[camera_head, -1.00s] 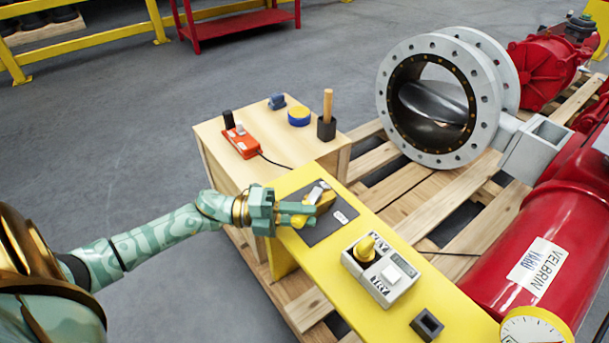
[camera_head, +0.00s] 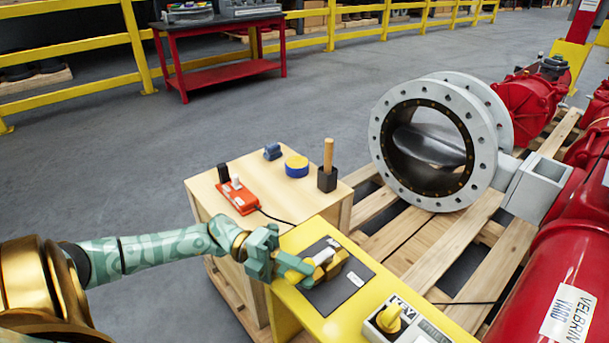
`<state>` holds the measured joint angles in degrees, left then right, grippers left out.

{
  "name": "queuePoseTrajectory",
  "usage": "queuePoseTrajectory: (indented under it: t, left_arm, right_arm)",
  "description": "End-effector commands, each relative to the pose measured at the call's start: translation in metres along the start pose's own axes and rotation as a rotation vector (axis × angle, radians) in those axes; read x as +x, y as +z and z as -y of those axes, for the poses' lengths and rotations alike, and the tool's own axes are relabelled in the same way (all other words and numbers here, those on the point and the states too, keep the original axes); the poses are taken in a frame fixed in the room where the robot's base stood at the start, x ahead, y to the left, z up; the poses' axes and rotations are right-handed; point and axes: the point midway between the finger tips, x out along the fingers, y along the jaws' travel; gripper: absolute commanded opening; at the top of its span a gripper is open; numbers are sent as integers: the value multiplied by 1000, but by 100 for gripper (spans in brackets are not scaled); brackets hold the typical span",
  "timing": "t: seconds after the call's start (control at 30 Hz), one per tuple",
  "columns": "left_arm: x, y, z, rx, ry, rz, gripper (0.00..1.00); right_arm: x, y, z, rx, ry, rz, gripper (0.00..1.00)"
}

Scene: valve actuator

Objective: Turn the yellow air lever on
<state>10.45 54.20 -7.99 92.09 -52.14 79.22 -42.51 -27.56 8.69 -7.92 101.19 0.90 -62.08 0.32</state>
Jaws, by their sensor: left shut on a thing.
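The yellow air lever (camera_head: 335,266) sits on a dark plate (camera_head: 352,281) on the yellow bench, beside a silver fitting (camera_head: 325,255). My left gripper (camera_head: 303,268) reaches in from the left and is shut on the lever's near end. Its teal fingers cover that part, so the lever's exact angle is hard to tell. My right gripper is not in view.
A grey control box (camera_head: 412,330) with a yellow knob (camera_head: 389,318) is to the right on the yellow bench (camera_head: 325,325). A wooden box (camera_head: 225,195) carries an orange remote (camera_head: 238,197) and several small items. A large grey valve (camera_head: 382,140) stands behind on a pallet.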

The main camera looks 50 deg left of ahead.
Motion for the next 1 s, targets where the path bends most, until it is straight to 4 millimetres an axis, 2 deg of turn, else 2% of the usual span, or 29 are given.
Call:
queuePoseTrajectory:
  t: [0.27,0.3,0.37,0.4,0.67,0.77,0.87,1.0]
  left_arm:
    - [-1,1,-1,0,5,2,0]
    - [-1,1,-1,0,5,2,28]
    - [-1,1,-1,0,4,2,45]
    - [-1,1,-1,0,4,2,47]
    - [-1,0,0,0,2,1,47]
    - [-8,0,0,1,3,1,47]
    - [-25,1,1,1,4,3,47]
    - [-61,1,1,-1,6,5,47]
  right_arm:
    - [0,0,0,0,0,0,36]
    - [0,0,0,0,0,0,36]
    - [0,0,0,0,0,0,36]
    - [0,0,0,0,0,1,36]
    - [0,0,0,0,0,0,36]
    - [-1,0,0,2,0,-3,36]
    - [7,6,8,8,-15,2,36]
    - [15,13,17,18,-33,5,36]
